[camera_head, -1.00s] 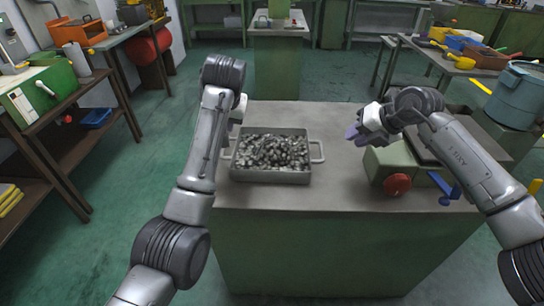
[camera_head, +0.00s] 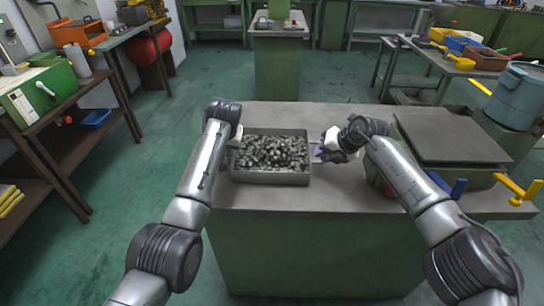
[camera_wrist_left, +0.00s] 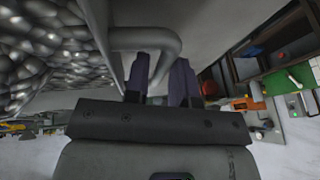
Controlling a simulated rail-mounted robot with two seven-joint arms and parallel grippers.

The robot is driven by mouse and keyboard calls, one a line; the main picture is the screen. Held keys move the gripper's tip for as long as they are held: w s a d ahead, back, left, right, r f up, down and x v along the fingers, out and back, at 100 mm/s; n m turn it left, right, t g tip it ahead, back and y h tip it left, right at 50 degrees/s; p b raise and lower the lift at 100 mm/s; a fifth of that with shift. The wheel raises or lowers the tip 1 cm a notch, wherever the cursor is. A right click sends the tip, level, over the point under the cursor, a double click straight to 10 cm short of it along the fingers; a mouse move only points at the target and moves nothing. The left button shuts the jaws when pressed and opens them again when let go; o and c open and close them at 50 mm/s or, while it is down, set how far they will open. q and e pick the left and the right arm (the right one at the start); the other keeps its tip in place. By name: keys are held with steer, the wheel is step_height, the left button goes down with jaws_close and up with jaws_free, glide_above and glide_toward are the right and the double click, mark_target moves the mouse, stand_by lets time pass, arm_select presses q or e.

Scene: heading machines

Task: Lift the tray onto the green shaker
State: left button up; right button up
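The grey metal tray (camera_head: 270,178), filled with small metal pieces, sits level on the bench. The green shaker (camera_head: 475,179), with a flat grey top plate, stands at the bench's right end, partly hidden by my right arm. My left gripper (camera_head: 236,141) is at the tray's left handle. In the left wrist view, its dark purple fingers (camera_wrist_left: 162,78) straddle the looped handle (camera_wrist_left: 160,38); whether they press on it is unclear. My right gripper (camera_head: 319,152) is at the tray's right end and hides that handle; its finger gap is too small to tell.
The bench top (camera_head: 350,115) is clear behind the tray. Blue and yellow levers (camera_head: 516,190) stick out at the shaker's front right. A blue-grey drum (camera_head: 520,95) stands beyond it on the right. A shelf with a green box (camera_head: 40,95) is at far left.

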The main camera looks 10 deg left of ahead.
arm_select(q)
steer(key=shift+w+a+f, duration=0.1)
steer(key=shift+w+f, duration=0.1)
steer(key=shift+f, duration=0.2)
arm_select(e)
steer(key=shift+w+a+f, duration=0.1)
steer(key=shift+a+f, duration=0.15)
steer(key=shift+f, duration=0.1)
arm_select(q)
steer(key=shift+c, duration=0.2)
arm_select(e)
steer(key=shift+c, duration=0.2)
arm_select(q)
jaws_close()
arm_select(e)
jaws_close()
arm_select(q)
steer(key=shift+r, duration=0.1)
arm_select(e)
steer(key=shift+r, duration=0.1)
